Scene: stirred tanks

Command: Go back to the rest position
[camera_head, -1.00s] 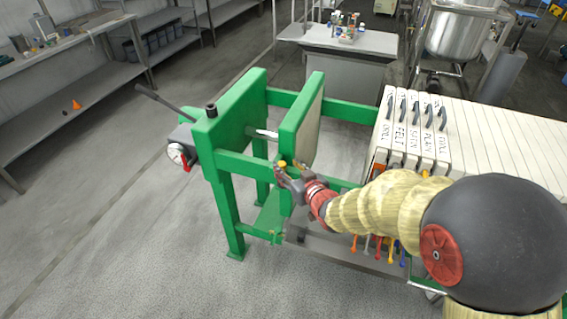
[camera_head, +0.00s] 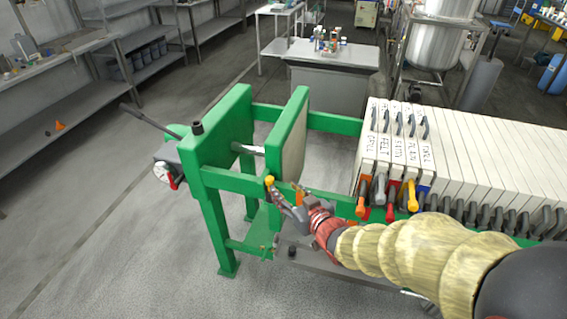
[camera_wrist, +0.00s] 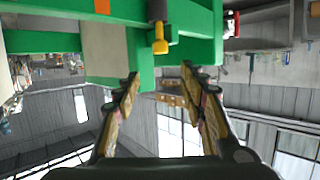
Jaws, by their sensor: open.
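My gripper (camera_head: 284,203) is beside the near rail of the green filter-press frame (camera_head: 232,181). In the wrist view its two fingers (camera_wrist: 160,74) are spread apart with nothing between them. A yellow-ended dark handle (camera_wrist: 160,38) hangs from the green frame just beyond the gap between the fingertips. Its yellow end also shows in the head view (camera_head: 269,181), close to the gripper. Whether a finger touches it, I cannot tell. My arm reaches in from the lower right.
White filter plates (camera_head: 480,155) with dark handles fill the right of the press. Coloured valve handles (camera_head: 389,210) stick out at their near side. A grey cabinet (camera_head: 331,82) with bottles stands behind. Grey floor (camera_head: 110,240) lies clear to the left.

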